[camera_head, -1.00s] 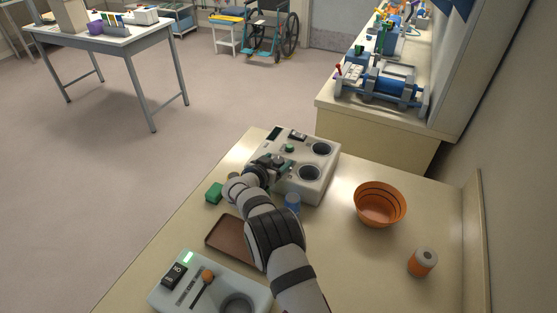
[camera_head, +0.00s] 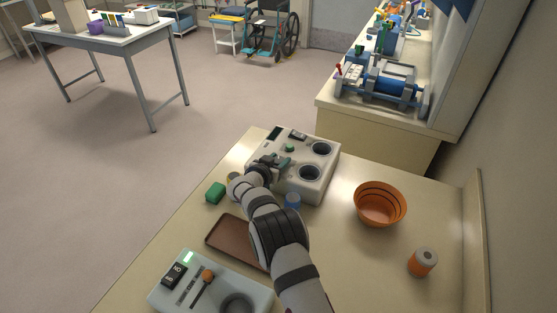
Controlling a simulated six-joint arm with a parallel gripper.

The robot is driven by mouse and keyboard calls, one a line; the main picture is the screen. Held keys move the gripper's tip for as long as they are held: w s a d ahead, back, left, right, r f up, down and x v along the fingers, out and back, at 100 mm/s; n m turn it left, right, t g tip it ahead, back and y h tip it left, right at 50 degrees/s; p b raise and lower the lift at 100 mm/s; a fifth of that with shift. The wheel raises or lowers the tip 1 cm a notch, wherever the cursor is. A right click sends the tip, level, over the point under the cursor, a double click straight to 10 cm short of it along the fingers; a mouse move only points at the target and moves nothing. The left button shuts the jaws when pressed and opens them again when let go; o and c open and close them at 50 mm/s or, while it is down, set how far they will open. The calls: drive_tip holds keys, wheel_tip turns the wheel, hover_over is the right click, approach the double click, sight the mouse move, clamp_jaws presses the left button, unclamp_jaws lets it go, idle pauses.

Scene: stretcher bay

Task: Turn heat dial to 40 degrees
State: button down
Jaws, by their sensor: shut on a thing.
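The white control box (camera_head: 318,184) stands at the far end of the near table. It has two round dark wells, a small dark screen (camera_head: 274,133) and a green knob (camera_head: 289,148) on its top. My gripper (camera_head: 274,160) is at the left part of this box, just in front of the green knob. It is shut on a small part there, apparently the heat dial, which the fingers and wrist mostly hide. I cannot read the dial's marks or the screen.
A green block (camera_head: 215,192), a blue cylinder (camera_head: 292,201) and a brown tray (camera_head: 226,240) lie close around my arm. A grey device (camera_head: 168,296) with a lever is at the front. An orange bowl (camera_head: 380,204) and an orange-and-white roll (camera_head: 423,262) stand right.

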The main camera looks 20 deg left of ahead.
drive_tip(key=shift+r+n+y, duration=0.1)
drive_tip(key=shift+n+y, duration=1.3)
drive_tip(key=shift+y, duration=0.3)
drive_tip(key=shift+c, duration=2)
unclamp_jaws()
drive_tip(key=r+v, duration=0.1)
drive_tip(key=v, duration=1.5)
drive_tip(key=w+a+f+h, duration=0.1)
drive_tip(key=w+f, duration=0.1)
drive_tip(key=w, duration=0.2)
drive_tip(key=w+a+f+m+h, duration=0.1)
drive_tip(key=w+f, duration=0.1)
drive_tip(key=w, duration=0.3)
drive_tip(key=w+a+f, duration=0.2)
drive_tip(key=w, duration=0.3)
drive_tip(key=shift+w+f+m+h, duration=0.2)
drive_tip(key=shift+f+m+h, duration=0.05)
drive_tip(key=shift+m+h, duration=0.15)
